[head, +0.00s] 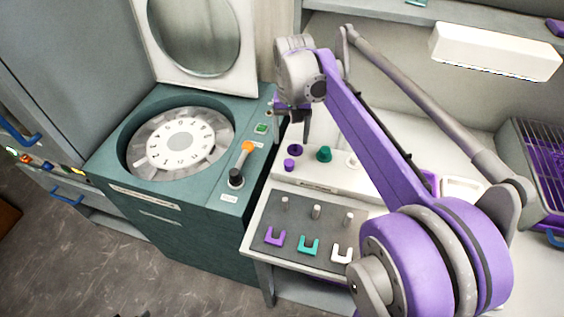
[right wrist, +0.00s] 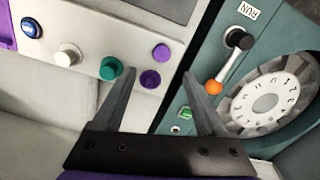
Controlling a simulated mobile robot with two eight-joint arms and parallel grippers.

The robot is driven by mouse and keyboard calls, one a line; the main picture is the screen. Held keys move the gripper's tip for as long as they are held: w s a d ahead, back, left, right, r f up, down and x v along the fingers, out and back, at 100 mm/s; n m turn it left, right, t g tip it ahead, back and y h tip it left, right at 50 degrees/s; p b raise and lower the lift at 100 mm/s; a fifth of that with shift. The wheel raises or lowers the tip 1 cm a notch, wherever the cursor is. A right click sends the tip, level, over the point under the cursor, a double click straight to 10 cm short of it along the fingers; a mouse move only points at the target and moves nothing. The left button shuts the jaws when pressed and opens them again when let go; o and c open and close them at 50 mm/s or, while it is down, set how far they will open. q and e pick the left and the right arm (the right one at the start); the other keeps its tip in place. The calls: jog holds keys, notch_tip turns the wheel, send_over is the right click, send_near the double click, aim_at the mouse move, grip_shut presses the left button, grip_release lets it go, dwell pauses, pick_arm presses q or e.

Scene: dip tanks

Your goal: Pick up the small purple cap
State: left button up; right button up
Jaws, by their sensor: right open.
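The small purple cap (head: 289,164) stands on the pale panel right of the teal machine, just in front of a wider, darker purple piece (head: 295,149). In the right wrist view the small purple cap (right wrist: 161,52) lies beyond the fingertips, with the darker purple piece (right wrist: 150,79) beside it. Both show within the gap between the fingers. My right gripper (head: 292,132) is open and empty, fingers pointing down above and behind the caps; its fingers also show in the right wrist view (right wrist: 158,72). My left gripper is not in view.
A teal cap (head: 323,154) and a white cap (head: 352,160) stand in the same row. The teal machine (head: 180,210) has a lever with an orange knob (head: 248,147) close by on the left. A grey board (head: 300,222) with pegs and coloured U-shaped pieces lies in front.

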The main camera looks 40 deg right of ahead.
aim_at(289, 163)
jog(key=f, duration=0.9)
jog(key=shift+a+f, duration=0.2)
jog(key=shift+f, duration=0.2)
grip_shut()
